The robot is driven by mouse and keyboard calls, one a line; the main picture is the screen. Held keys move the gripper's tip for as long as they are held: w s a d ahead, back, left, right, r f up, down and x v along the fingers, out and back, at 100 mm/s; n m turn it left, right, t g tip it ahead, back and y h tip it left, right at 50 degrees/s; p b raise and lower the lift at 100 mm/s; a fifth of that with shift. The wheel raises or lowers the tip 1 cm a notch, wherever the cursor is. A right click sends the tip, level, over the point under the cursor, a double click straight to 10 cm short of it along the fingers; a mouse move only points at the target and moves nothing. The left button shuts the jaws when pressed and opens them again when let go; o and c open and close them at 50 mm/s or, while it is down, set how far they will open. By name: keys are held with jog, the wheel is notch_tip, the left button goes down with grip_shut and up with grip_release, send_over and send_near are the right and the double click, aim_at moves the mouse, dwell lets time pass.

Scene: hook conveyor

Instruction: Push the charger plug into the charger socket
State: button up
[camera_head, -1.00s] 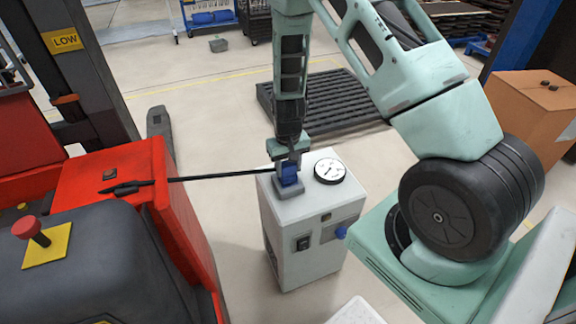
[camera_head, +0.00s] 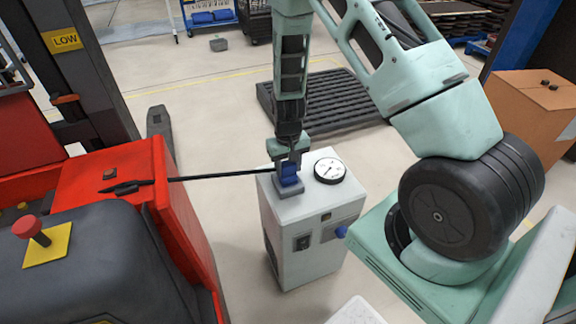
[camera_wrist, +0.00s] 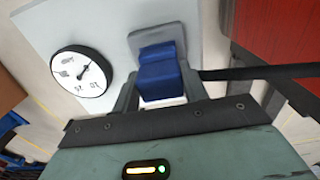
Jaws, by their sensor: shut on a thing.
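The blue charger plug (camera_head: 289,173) is between the fingers of my gripper (camera_head: 291,160), which is shut on it. In the wrist view the plug (camera_wrist: 162,75) shows as a blue block between the fingers of my gripper (camera_wrist: 160,98). The grey charger socket (camera_head: 287,189) sits on top of the white charger box (camera_head: 309,242). In the wrist view the socket (camera_wrist: 172,33) lies right at the plug's far end. The plug stands at the socket; how deep it sits in it I cannot tell. A black cable (camera_head: 220,177) runs left from the plug.
A round dial gauge (camera_head: 329,171) is on the box top, right of the socket; it also shows in the wrist view (camera_wrist: 81,72). The red and black truck (camera_head: 105,200) stands close on the left. A black pallet (camera_head: 335,103) lies behind and a cardboard box (camera_head: 535,110) stands right.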

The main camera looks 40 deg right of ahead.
jog(key=shift+f+b, duration=0.3)
jog(key=shift+f, duration=0.25)
jog(key=o, duration=1)
notch_tip(320, 180, up, 17)
jog(key=shift+r+p, duration=0.2)
jog(key=shift+p, duration=0.5)
